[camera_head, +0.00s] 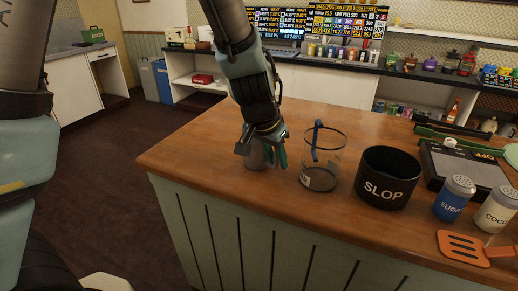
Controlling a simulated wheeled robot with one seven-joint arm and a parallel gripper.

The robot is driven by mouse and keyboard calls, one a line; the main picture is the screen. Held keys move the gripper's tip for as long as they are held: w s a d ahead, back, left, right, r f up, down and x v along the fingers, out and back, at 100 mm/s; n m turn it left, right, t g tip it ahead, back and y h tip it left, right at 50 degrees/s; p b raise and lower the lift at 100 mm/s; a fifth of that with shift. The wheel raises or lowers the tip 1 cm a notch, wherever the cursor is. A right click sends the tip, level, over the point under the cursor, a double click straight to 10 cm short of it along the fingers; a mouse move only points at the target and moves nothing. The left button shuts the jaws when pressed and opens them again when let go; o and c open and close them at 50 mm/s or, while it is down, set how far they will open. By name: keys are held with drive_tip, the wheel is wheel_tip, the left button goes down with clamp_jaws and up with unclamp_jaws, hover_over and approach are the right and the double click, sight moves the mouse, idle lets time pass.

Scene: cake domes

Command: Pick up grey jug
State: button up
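The grey jug (259,157) stands on the wooden counter near its left end. It is small and mostly hidden by my gripper. My gripper (262,155) points down over the jug, with its fingers low around it, close to the counter top. I cannot tell whether the fingers press on the jug or stand a little apart from it.
A clear glass container with a blue handle (322,170) stands just right of my gripper. Further right are a black SLOP bin (386,188), a blue sugar shaker (453,200), a cocoa shaker (499,212) and an orange spatula (465,248). The counter (190,155) is clear to the left.

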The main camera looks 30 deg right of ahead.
drive_tip(key=shift+c, duration=0.4)
clamp_jaws()
idle(0.9)
